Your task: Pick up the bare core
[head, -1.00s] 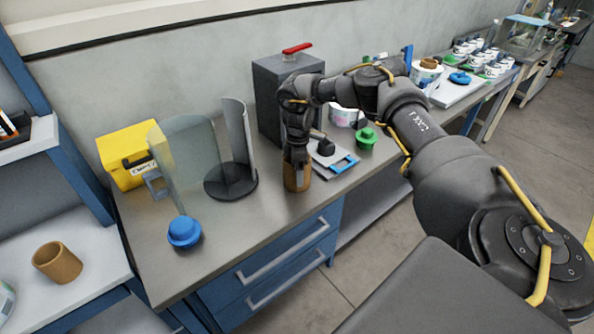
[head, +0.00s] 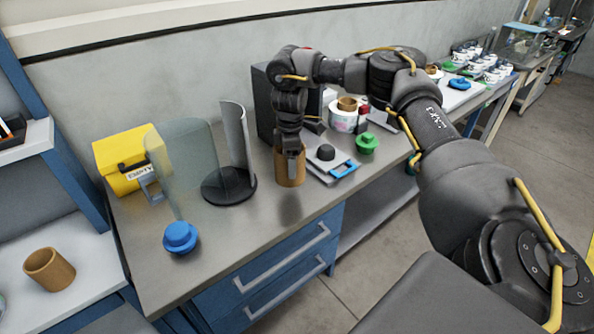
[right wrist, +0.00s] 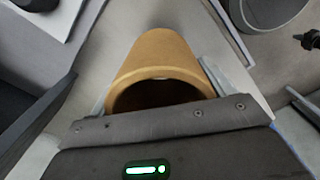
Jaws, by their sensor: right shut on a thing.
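The bare core, a brown cardboard tube (head: 290,172), is held upright by my right gripper (head: 291,152) above the grey bench, and its shadow lies on the top below it. In the right wrist view the core (right wrist: 158,62) sits between the two fingers of the gripper (right wrist: 155,85), which are shut on it. My left gripper is not in view.
A blue knob-like piece (head: 180,238) lies at the bench's front left. A dark round base with a curved guard (head: 229,185), a yellow box (head: 128,158) and a clear curved shield (head: 185,170) stand behind. A green piece (head: 367,143) and a labelled reel (head: 343,117) are at right.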

